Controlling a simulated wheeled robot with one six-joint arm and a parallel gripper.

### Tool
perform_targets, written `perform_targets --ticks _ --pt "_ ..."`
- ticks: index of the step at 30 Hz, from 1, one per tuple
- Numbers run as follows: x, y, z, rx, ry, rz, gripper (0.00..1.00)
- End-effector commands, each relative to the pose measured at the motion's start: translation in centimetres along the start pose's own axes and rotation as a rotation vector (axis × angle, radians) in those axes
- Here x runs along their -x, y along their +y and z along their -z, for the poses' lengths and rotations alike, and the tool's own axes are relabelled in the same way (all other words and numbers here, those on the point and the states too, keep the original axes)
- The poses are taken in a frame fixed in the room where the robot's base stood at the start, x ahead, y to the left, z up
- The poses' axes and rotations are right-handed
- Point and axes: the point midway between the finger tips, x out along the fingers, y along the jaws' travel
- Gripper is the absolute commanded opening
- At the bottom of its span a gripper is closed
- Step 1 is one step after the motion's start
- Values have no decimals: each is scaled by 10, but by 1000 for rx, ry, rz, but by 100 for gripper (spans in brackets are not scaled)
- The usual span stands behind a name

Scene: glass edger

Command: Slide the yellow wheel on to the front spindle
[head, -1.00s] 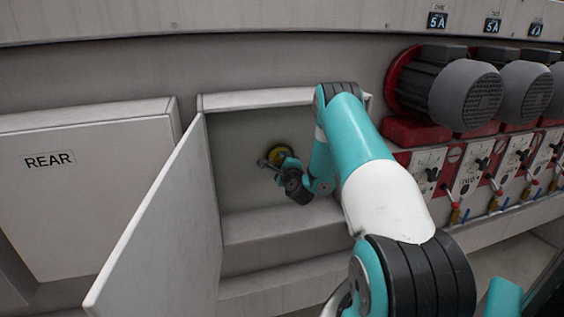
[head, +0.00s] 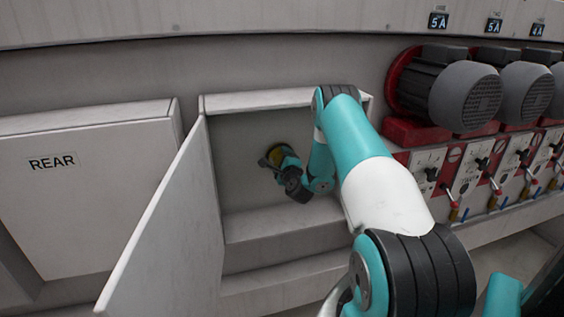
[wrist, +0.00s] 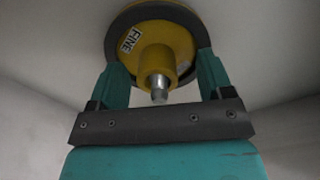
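The yellow wheel (wrist: 180,28) shows in the wrist view with a dark rim, a FINE label and a yellow hub. A silver tip (wrist: 159,88) stands out of the hub's middle; it looks like a spindle end, but how far the wheel sits on it is hidden. My gripper (wrist: 163,65) has one finger on each side of the wheel, both against its rim. In the head view, the wheel (head: 275,154) shows as a small yellow patch inside the open compartment, close to its back wall, partly covered by my gripper.
The open compartment (head: 237,130) has its door (head: 160,235) swung out on the left, with a closed REAR panel (head: 80,205) beyond. A ledge runs below the wheel.

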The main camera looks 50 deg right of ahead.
Motion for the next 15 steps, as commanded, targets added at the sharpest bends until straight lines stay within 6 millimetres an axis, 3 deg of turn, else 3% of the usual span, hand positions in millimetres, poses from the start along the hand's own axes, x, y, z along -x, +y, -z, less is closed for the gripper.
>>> perform_targets --ticks 8,15 --pt "4 4 2 0 1 -5 73" --pt "25 9 4 -1 2 -3 73"
